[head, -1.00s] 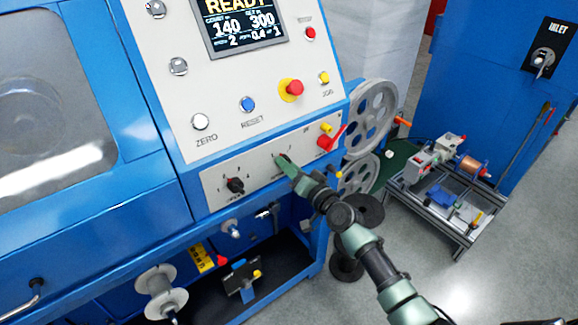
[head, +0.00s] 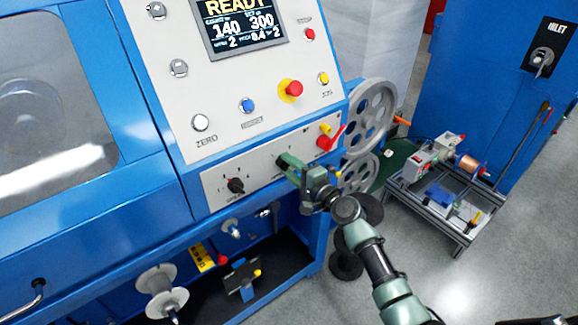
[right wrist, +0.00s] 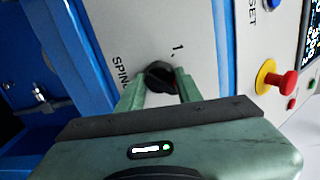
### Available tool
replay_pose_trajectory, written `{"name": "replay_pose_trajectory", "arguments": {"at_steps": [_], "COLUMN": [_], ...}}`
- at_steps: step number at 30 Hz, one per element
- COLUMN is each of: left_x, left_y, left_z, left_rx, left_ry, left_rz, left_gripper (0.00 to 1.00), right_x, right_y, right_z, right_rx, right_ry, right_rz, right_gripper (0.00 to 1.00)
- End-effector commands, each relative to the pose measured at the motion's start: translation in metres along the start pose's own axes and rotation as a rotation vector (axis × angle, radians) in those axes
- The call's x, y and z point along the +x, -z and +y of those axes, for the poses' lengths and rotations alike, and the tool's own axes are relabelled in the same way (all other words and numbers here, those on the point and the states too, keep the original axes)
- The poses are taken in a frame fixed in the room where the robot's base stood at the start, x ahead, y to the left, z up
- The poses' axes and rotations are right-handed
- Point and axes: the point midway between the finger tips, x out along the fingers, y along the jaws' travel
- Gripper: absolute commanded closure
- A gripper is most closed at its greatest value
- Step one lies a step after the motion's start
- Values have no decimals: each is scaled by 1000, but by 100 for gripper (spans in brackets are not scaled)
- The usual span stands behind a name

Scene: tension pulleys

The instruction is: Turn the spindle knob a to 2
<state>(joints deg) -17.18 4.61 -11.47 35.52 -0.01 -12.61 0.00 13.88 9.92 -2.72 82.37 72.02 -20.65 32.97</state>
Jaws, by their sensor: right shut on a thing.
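The black spindle knob (right wrist: 160,75) sits on the machine's light grey lower panel, beside lettering that begins "SPIN" in the right wrist view. My right gripper (right wrist: 160,88) is shut on it, one green finger on each side. In the head view my right gripper (head: 284,162) reaches the panel from the lower right and mostly covers the knob. The display (head: 243,22) reads READY, 140 and 300, with 2, 0.4 and 2 in its bottom row. The knob's pointer is not clear. My left gripper is not in view.
Another black knob (head: 236,185) is left on the same panel. A red lever (head: 330,139) and grey pulley wheels (head: 370,116) are close to the right of my gripper. Above are a red stop button (head: 293,88) and a blue button (head: 246,105). A low cart (head: 440,222) stands at right.

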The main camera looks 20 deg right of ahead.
Motion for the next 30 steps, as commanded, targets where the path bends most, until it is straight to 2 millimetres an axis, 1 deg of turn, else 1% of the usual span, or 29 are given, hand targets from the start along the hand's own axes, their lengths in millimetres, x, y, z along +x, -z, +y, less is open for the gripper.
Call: {"name": "replay_pose_trajectory", "arguments": {"at_steps": [3,9,25,26,27,28,30], "left_x": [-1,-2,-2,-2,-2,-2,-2], "left_y": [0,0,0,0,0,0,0], "left_z": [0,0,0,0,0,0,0], "left_rx": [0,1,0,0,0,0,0], "left_ry": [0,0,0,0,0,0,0], "left_rz": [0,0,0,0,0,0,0], "left_gripper": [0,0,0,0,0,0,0], "right_x": [0,0,0,0,0,0,0], "right_y": [2,2,2,2,2,2,2], "right_z": [-1,0,0,0,0,0,0], "right_rx": [58,116,139,139,138,138,137], "right_ry": [1,-1,-1,-1,-1,-1,-2], "right_rz": [-1,-6,-5,-5,-6,-6,-7], "right_gripper": [100,100,100,58,47,44,44]}}
